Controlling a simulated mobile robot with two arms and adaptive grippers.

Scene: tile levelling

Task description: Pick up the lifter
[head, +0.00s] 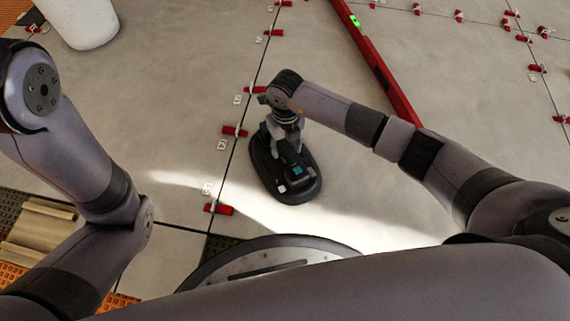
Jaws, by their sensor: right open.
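The lifter (300,187) is a dark oval device with a small blue-lit panel and a white patch on top. It rests on the grey tiles near the middle of the head view. My right gripper (281,143) points down over the far part of the lifter, with its open fingers at the raised handle part. Whether the fingers touch the handle is hard to tell, as the gripper hides some of it. My left arm bends back at the left edge, and its gripper is outside the picture.
Red levelling wedges (235,131) with white clips line the tile joints. A long red spirit level (376,62) lies behind my right arm. A white bucket (82,22) stands at the far left. Wooden pieces (36,228) lie at the lower left. Bare tile surrounds the lifter.

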